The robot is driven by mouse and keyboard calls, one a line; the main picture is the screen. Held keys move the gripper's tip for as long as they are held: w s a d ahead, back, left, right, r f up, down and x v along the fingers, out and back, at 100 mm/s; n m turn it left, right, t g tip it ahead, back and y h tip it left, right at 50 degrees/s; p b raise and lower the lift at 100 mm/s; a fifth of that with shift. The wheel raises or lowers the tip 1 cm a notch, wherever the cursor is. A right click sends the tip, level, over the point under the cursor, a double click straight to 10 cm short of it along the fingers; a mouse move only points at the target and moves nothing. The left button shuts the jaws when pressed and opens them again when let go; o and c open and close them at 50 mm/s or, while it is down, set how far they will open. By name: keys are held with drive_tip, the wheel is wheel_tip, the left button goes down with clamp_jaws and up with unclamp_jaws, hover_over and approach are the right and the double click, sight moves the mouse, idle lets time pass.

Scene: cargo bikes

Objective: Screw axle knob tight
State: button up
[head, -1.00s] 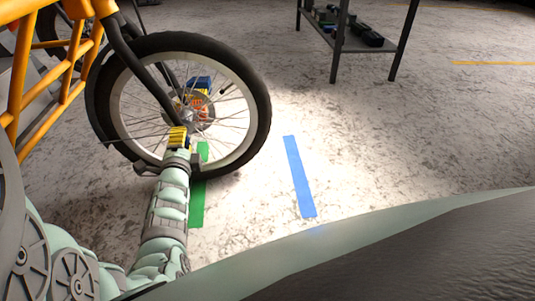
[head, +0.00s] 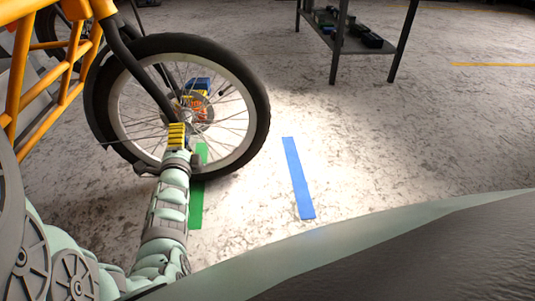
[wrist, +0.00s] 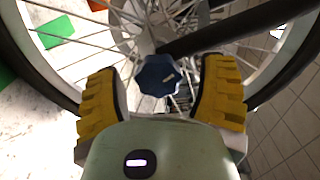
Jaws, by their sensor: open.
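The axle knob (wrist: 158,75) is a dark blue, lobed knob with a small light mark, at the wheel's hub in the wrist view. My gripper (wrist: 161,90) is open, with one yellow ribbed finger on each side of the knob. Gaps show between the fingers and the knob. In the head view my gripper (head: 177,133) is low in front of the hub of the front wheel (head: 262,105), and it hides the knob there. The dark fork (wrist: 225,35) runs up to the right from the hub in the wrist view.
Thin spokes surround the hub. The orange bike frame (head: 22,70) stands at the left. A green strip (head: 196,205) and a blue strip (head: 298,178) lie on the floor. A dark metal table (head: 345,45) stands at the back right.

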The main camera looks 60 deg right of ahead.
drive_tip(key=shift+a, duration=0.15)
drive_tip(key=v, duration=1.2)
drive_tip(key=shift+o, duration=0.3)
drive_tip(key=shift+c, duration=0.3)
